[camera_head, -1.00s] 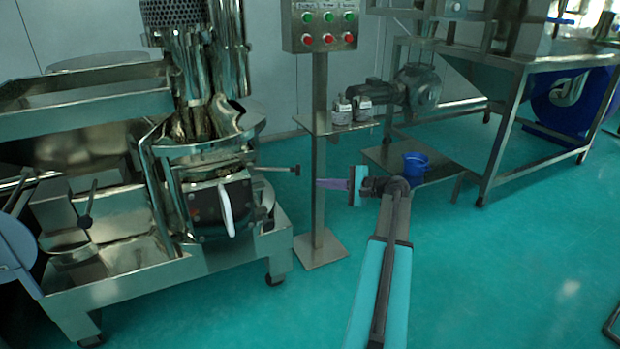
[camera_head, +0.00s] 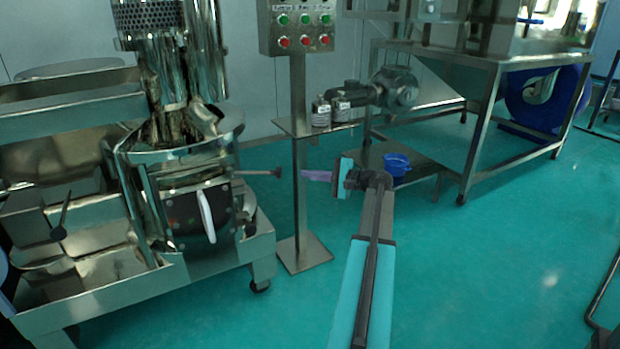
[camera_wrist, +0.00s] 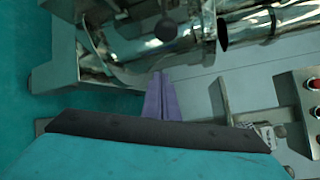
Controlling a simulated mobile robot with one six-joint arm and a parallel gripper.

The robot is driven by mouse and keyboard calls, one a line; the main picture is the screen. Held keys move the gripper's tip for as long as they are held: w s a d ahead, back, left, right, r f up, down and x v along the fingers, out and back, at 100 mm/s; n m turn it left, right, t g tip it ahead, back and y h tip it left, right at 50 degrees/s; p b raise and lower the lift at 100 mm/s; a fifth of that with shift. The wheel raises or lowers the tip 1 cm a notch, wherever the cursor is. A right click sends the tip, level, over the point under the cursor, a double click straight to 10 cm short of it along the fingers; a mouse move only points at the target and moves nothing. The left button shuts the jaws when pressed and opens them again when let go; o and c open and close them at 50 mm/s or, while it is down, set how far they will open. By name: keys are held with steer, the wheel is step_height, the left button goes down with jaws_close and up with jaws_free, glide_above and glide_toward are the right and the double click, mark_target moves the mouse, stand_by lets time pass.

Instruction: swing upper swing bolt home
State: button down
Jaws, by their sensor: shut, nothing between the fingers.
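The steel vibrating sieve (camera_head: 180,150) stands at the left in the head view. A thin rod with a dark knob, apparently a swing bolt (camera_head: 260,173), sticks out to the right from its side, roughly level. Another rod with a dark knob (camera_head: 60,222) shows at the sieve's left; I cannot tell for certain which is the upper bolt. My gripper (camera_head: 306,175) is shut and empty, its purple fingers pointing left at the first knob, with a small gap in the picture. In the wrist view, the purple fingers (camera_wrist: 160,97) are together, and a dark knob (camera_wrist: 223,35) shows beyond them.
A control box (camera_head: 297,27) on a steel post (camera_head: 300,170) stands behind my gripper, with a small shelf holding containers.

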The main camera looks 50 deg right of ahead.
steer(key=b+x, duration=0.2)
steer(key=x, duration=0.6)
steer(key=shift+s+a+r+b, duration=0.25)
steer(key=shift+s+a+r, duration=0.25)
steer(key=shift+a, duration=0.25)
steer(key=shift+s+a+r+b, duration=0.2)
steer(key=shift+s+a+r, duration=0.25)
steer(key=shift+s+a, duration=0.25)
steer(key=shift+w, duration=0.1)
steer(key=shift+a, duration=0.35)
